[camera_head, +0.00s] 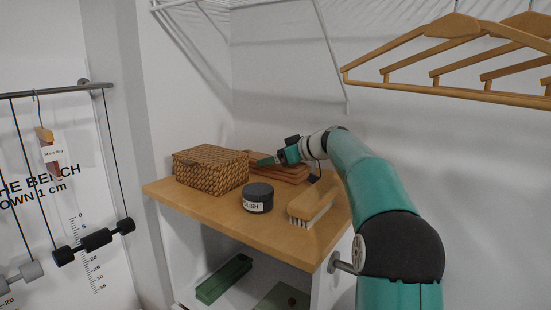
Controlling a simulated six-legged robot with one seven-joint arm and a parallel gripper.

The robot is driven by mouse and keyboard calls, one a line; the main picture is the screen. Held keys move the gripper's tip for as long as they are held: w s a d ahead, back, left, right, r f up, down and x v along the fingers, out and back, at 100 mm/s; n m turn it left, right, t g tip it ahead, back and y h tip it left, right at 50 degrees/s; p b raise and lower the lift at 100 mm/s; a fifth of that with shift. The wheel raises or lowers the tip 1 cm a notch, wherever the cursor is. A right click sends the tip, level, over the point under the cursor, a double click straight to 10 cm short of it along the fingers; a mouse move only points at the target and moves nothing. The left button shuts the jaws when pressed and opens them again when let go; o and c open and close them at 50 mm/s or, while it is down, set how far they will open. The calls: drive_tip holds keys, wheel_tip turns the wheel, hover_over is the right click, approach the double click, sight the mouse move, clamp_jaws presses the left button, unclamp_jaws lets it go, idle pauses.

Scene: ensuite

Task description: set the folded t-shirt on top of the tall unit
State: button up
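The tall unit has a light wooden top (216,214) and white sides. A flat reddish-brown folded cloth (292,174), which looks like the folded t-shirt, lies at the back of this top, behind the round tin and right of the basket. My gripper (264,161) is at the cloth's upper left side, low over it or touching it. My arm reaches in from the right and hides part of the cloth. The fingertips are too small to tell whether they are apart or closed on the cloth.
A woven basket (211,168), a dark polish tin (258,197) and a wooden brush (313,203) share the top. Wooden hangers (455,60) hang at upper right, near a white wire shelf (322,40). A green box (224,279) sits inside the unit. The top's front left is clear.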

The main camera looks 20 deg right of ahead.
drive_tip(key=v, duration=1.2)
drive_tip(key=shift+c, duration=0.3)
idle(0.8)
